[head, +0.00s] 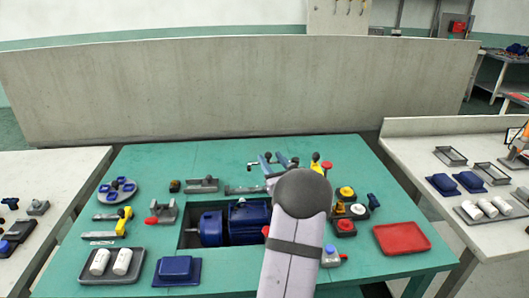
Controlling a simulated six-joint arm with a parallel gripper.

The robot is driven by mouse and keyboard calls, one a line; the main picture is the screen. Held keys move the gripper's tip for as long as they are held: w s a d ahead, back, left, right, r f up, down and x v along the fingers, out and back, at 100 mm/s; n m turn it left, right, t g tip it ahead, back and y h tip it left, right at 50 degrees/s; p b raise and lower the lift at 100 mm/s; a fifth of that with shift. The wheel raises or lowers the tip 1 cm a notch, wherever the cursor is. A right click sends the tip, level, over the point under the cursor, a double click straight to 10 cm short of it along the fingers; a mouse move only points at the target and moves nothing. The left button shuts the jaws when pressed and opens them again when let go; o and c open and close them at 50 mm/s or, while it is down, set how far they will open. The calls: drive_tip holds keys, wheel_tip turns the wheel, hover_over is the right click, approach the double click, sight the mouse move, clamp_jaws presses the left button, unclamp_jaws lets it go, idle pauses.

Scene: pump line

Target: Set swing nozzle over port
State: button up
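My grey arm link (294,245) rises from the bottom edge and its dark rounded joint covers part of the green table. Just behind the joint is a small group of blue and grey parts (268,163). I cannot tell whether they belong to my gripper or to a fixture, so its fingers cannot be made out. A blue motor-like pump (211,228) lies in a dark recess of the green table, its right part (249,220) partly covered by my arm. I cannot identify the swing nozzle or the port with certainty at this size.
Grey fixtures (203,185) stand behind the pump. At left are a round tray (103,197) with blue parts and a tray (88,278) with white cylinders. A blue block (176,269) is in front. Yellow-topped and red parts (345,193) and a red tray (415,249) are at right.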

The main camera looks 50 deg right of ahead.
drive_tip(key=p+x, duration=0.1)
drive_tip(key=x, duration=0.5)
drive_tip(key=shift+w+d, duration=0.15)
drive_tip(key=shift+w, duration=0.25)
clamp_jaws()
